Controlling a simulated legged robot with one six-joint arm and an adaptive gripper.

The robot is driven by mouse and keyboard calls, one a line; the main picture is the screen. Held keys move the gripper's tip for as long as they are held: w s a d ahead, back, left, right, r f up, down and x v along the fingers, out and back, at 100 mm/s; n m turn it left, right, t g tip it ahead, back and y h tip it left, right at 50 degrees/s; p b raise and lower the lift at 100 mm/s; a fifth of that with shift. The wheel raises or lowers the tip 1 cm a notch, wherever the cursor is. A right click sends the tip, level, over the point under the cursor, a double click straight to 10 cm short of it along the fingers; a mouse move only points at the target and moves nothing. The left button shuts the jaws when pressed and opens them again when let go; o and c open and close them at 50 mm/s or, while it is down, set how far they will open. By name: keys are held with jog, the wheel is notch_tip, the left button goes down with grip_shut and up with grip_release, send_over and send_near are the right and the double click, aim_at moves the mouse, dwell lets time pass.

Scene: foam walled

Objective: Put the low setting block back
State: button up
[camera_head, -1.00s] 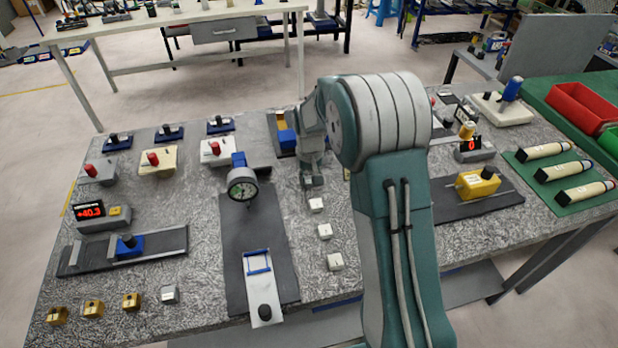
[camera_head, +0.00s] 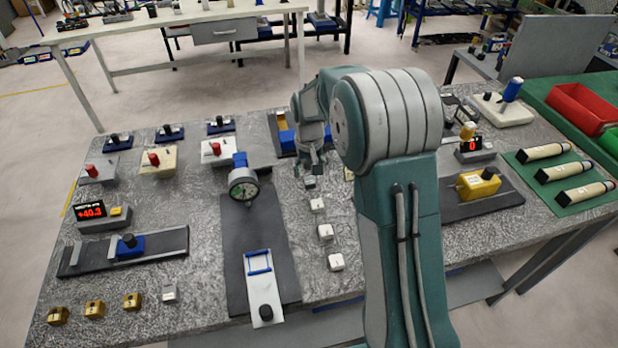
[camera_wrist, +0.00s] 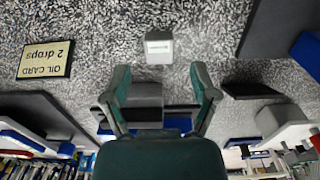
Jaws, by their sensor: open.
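My gripper (camera_head: 311,178) hangs over the bench just behind the rearmost of three small pale blocks. Its two fingers (camera_wrist: 163,82) are spread in the wrist view, with no block clearly held. The rear pale block (camera_head: 317,204) appears beyond the fingertips in the wrist view (camera_wrist: 159,47). The middle pale block (camera_head: 325,231) and front pale block (camera_head: 336,261) stand in a row towards the front. Their labels are too small to read, so I cannot tell which is the low one. A dial gauge (camera_head: 243,187) stands over a dark mat (camera_head: 239,222) to their left.
A grey-and-blue fixture (camera_wrist: 145,96) shows between the fingers, apparently behind them. The oil card (camera_wrist: 45,59) lies beside the gripper. A white slide (camera_head: 263,290) occupies the mat's front. Several gold blocks (camera_head: 95,309) stand front left. A yellow block (camera_head: 479,184) sits right of my arm.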

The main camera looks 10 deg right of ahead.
aim_at(309, 180)
jog(key=s+r+t, duration=0.1)
jog(key=s+r, duration=0.2)
jog(key=r, duration=0.4)
jog(key=s+r, duration=0.3)
jog(key=r, duration=0.5)
jog(key=s+r+t, duration=0.3)
jog(key=s+t, duration=0.1)
jog(key=s, duration=2)
jog(key=shift+s+r+t, duration=0.15)
jog(key=shift+r+t, duration=0.05)
jog(key=shift+t, duration=0.1)
